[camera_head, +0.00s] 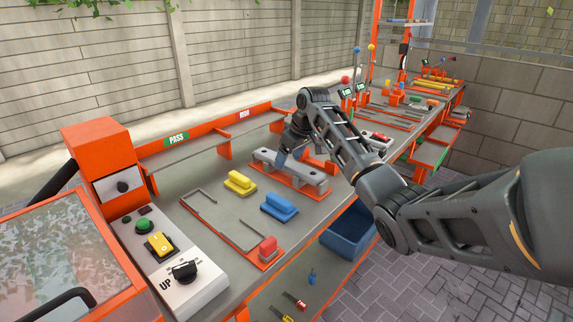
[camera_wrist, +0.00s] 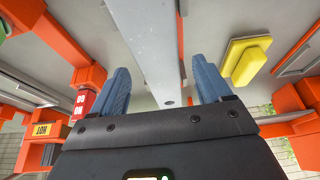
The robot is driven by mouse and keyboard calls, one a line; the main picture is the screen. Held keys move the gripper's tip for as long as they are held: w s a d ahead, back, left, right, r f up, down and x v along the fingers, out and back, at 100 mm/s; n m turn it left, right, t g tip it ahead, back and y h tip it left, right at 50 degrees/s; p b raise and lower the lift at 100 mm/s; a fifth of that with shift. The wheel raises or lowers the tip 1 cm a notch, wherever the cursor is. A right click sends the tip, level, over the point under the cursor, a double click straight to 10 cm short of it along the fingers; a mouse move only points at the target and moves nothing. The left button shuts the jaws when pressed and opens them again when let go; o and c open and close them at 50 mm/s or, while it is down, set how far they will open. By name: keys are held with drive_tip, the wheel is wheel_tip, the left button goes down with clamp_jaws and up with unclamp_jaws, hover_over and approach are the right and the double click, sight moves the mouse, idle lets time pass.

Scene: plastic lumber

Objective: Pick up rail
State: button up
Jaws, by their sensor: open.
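The rail (camera_head: 290,172) is a long grey bar lying across orange supports on the workbench. In the wrist view the rail (camera_wrist: 147,45) runs lengthwise between my two blue fingers, with a gap on each side. I cannot tell how deep the fingertips reach beside the rail. My arm hides part of the rail's far side.
A yellow block (camera_head: 240,182) and a blue block (camera_head: 279,207) lie on the bench left of and in front of the rail. A control panel (camera_head: 170,260) with buttons stands at the left. A blue bin (camera_head: 349,231) sits below the bench's front edge. A red button (camera_head: 268,249) is near that edge.

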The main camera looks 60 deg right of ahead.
drive_tip(key=shift+w+f, duration=0.2)
drive_tip(key=shift+f, duration=0.35)
drive_tip(key=c, duration=1.3)
